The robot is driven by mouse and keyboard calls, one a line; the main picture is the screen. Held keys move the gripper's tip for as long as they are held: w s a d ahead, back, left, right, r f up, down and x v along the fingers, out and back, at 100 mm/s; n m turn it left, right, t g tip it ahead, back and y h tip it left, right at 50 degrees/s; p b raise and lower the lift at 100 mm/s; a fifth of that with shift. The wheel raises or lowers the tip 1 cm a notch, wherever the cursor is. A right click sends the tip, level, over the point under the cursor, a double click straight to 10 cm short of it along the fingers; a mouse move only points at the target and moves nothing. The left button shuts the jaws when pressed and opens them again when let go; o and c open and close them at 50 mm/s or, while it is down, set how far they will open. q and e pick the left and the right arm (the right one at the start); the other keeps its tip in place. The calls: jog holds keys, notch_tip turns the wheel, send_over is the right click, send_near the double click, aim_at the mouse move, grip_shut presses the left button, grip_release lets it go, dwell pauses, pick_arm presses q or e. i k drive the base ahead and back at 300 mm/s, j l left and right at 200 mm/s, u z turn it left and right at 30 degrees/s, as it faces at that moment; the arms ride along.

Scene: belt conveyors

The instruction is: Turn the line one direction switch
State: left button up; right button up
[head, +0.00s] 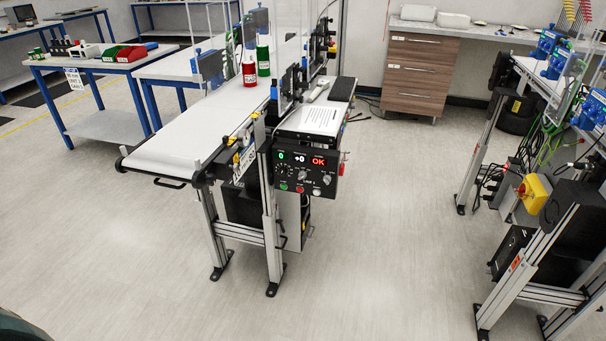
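The line one control panel (308,172) is a black box on the near side of the white belt conveyor (185,142), in the middle of the head view. It has a green display, a white display reading about +0 and a red display reading OK. Below these are small knobs and buttons, including a green one (284,187) and a red one (300,189). The lettering is too small to tell which knob is the direction switch or how it is set. Neither of my grippers is in view.
A red can (250,74) and a green can (263,60) stand on the belt. Another metal-framed stand with a yellow box (534,194) is at right. The floor (385,255) before the panel is clear.

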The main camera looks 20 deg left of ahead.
aim_at(302, 174)
jog(key=i+l, duration=0.15)
jog(key=l, duration=0.2)
jog(key=i+l+u, duration=0.15)
jog(key=l, duration=0.2)
jog(key=i+l, duration=0.1)
jog(key=i, duration=0.9)
